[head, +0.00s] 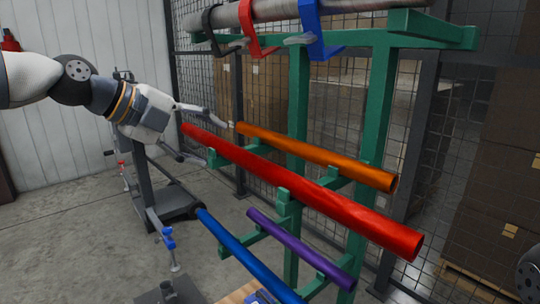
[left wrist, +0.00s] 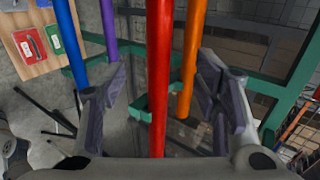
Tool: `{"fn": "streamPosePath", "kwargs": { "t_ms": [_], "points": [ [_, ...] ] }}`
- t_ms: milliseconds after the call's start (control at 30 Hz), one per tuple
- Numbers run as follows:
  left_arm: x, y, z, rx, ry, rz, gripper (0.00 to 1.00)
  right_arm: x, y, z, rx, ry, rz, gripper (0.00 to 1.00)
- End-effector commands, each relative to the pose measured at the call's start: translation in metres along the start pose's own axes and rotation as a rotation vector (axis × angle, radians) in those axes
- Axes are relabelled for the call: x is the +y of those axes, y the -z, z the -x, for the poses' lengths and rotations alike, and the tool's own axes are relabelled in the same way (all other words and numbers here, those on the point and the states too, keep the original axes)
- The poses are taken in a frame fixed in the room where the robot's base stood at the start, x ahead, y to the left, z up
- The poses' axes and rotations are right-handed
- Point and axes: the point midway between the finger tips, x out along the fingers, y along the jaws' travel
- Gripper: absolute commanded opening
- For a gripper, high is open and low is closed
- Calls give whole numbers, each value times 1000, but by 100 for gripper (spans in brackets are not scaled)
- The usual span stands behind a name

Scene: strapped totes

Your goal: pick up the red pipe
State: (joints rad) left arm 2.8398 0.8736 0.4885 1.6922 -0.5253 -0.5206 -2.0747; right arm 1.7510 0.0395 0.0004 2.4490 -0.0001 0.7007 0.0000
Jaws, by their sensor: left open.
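The red pipe (head: 310,183) lies on the arms of a green rack (head: 380,105), sloping from upper left to lower right in the head view. My left gripper (head: 214,144) is open at the pipe's far left end, one finger above it and one below in that view. In the left wrist view the red pipe (left wrist: 158,70) runs between the two spread fingers (left wrist: 160,82), with gaps on both sides. Whether the fingers are level with the pipe in depth is hard to tell. My right gripper is not in view.
An orange pipe (head: 320,158) lies behind the red one, and in the left wrist view its end (left wrist: 188,85) is close to the right finger. A purple pipe (head: 300,249) and a blue pipe (head: 245,257) lie lower. A grey pipe (head: 270,11) rests on top.

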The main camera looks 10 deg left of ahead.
Motion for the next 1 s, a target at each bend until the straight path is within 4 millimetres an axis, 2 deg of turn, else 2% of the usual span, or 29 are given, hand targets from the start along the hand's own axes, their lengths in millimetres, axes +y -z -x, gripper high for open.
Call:
{"fn": "streamPosePath", "kwargs": {
  "t_ms": [67, 233, 433, 633, 733, 933, 1000],
  "points": [
    [-2, -2, -5, 0, 2, -27, 56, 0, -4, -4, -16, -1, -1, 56],
    [3, -2, -48, 3, -7, -26, 56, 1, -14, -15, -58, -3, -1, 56],
    [1, 0, -72, 2, -1, -26, 56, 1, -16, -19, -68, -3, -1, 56],
    [5, 5, -110, 0, -1, -26, 56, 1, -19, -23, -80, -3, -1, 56],
    [4, 5, -118, -1, 2, -26, 56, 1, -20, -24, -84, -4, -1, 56],
    [2, 5, -117, -2, 5, -27, 56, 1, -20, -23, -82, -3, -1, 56],
    [2, 5, -116, -2, 5, -27, 40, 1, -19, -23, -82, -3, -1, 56]
  ]
}}
